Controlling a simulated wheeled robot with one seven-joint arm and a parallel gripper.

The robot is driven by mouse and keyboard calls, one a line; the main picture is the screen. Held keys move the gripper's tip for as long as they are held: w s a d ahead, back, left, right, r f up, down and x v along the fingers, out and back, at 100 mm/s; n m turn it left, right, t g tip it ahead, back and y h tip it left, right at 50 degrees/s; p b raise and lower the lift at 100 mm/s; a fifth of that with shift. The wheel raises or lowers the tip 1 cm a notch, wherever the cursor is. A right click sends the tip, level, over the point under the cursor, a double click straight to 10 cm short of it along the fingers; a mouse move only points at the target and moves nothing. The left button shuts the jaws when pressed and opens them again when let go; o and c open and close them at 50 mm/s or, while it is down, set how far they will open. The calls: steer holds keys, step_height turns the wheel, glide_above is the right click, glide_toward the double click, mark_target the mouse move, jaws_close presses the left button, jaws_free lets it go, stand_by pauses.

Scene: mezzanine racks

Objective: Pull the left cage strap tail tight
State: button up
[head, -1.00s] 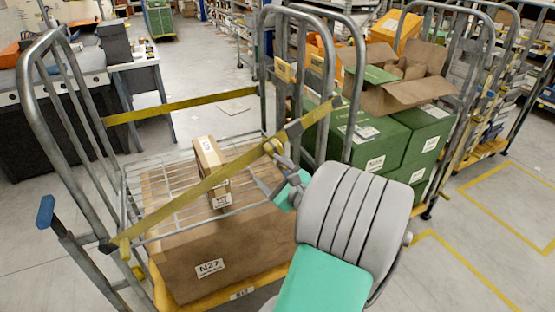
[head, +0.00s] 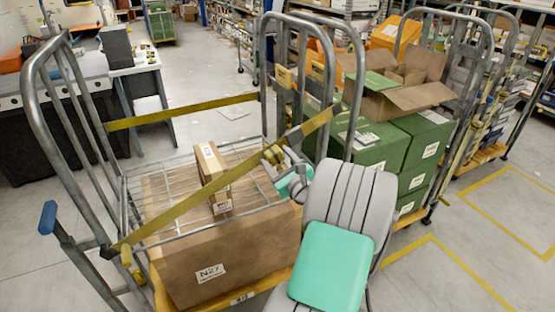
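The left roll cage (head: 60,110) has grey tube sides and a yellow base. A yellow strap (head: 190,202) runs across its front, from low on the left side up to the right upright. Another yellow strap (head: 185,111) crosses the back. My gripper (head: 278,160) is at the front strap's right part, by the right upright, partly hidden by my grey and green arm. Its fingers are too small and covered to read, and a yellow piece shows beside them. I cannot tell whether it holds the strap tail.
Inside the left cage, a wire shelf (head: 150,180) bears a small carton (head: 212,178) above a large box labelled N27 (head: 225,262). A cage with green boxes (head: 380,150) and an open carton (head: 412,85) stands right.

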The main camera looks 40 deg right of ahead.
jaws_close()
stand_by(0.4)
